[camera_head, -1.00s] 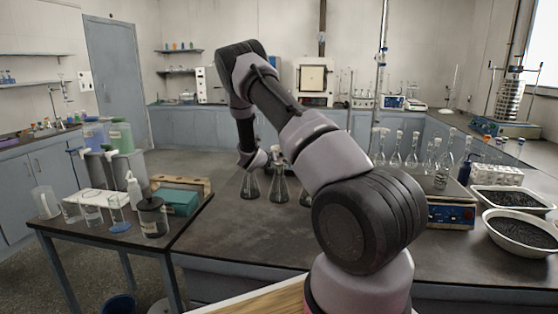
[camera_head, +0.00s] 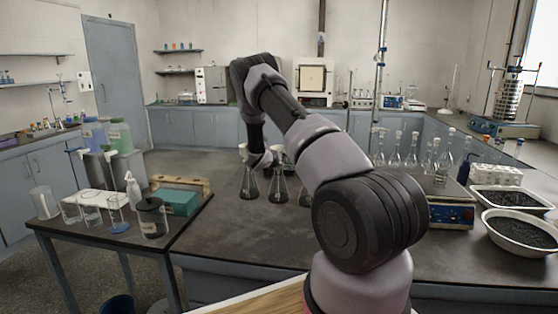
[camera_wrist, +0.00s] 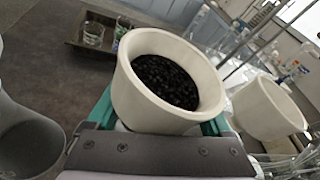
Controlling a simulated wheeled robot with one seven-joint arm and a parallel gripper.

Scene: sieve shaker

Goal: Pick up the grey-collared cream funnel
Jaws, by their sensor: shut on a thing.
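In the wrist view a cream funnel (camera_wrist: 128,98) with a thick rim sits between the green fingers of my gripper (camera_wrist: 160,112), which is shut on it. Black granules (camera_wrist: 165,80) show inside its mouth. Its lower part is hidden, and I cannot make out a grey collar. In the head view my gripper (camera_head: 262,160) is small and partly blends with the funnel tops, just above conical flasks (camera_head: 279,188) on the dark bench. I cannot tell whether the held funnel still touches a flask.
A second cream funnel (camera_wrist: 268,108) stands close on the right in the wrist view, and a greyer one (camera_wrist: 25,140) on the left. A tray with glass beakers (camera_wrist: 93,34) lies beyond. Volumetric flasks (camera_head: 396,152) and a balance (camera_head: 450,213) stand right on the bench.

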